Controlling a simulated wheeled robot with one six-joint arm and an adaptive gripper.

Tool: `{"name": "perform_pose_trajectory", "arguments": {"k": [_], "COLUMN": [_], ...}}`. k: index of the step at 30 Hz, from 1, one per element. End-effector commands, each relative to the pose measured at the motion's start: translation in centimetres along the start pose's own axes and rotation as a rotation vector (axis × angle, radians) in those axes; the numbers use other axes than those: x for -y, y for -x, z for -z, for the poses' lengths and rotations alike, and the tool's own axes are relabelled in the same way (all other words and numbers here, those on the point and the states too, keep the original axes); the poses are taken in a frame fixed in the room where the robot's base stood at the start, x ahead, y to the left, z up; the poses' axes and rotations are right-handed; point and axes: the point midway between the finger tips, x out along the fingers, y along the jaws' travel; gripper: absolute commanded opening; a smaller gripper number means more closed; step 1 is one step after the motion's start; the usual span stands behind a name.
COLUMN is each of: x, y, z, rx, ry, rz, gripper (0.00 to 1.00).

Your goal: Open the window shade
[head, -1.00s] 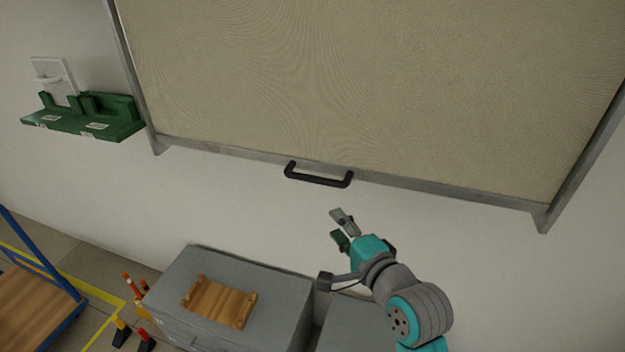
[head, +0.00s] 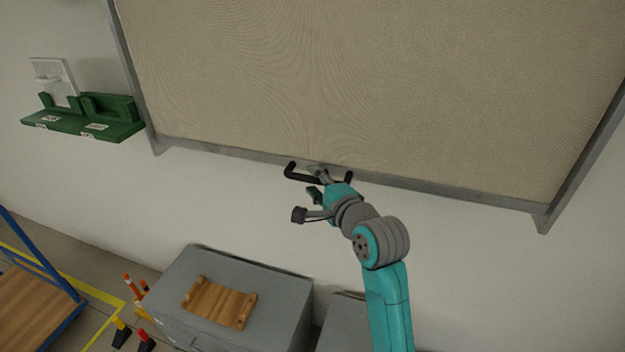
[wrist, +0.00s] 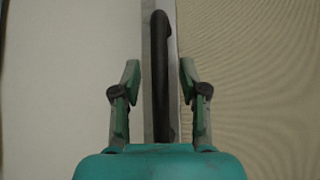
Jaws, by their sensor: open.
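The beige window shade (head: 370,80) covers most of the upper head view, lowered, with a grey bottom bar (head: 440,193). A black handle (head: 297,175) is fixed to that bar, and my gripper hides part of it. My gripper (head: 316,182) is at the handle in the head view. In the wrist view the handle (wrist: 161,75) runs lengthwise between the two open fingers of my gripper (wrist: 158,80), with a gap on each side. The shade's fabric (wrist: 250,70) is to the right there. I cannot tell how deep the handle sits between the fingers.
A green wall shelf (head: 85,118) hangs at the left. Grey cabinets stand below, one with a wooden tray (head: 219,303) on top. A cart (head: 35,295) with a wooden deck is at lower left. The wall right of my arm is clear.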

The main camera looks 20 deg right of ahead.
Motion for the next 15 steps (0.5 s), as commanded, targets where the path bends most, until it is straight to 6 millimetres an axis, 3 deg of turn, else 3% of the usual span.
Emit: {"name": "perform_pose_trajectory", "arguments": {"k": [6, 14, 15], "x": [-0.06, -0.04, -0.04], "y": [-1.41, -1.50, -1.50], "z": [-0.03, -0.02, -0.01], "rx": [0.000, 0.000, 0.000], "ry": [0.001, 0.001, 0.001], "rz": [-0.001, -0.001, -0.001], "gripper": [0.43, 0.43, 0.38]}}
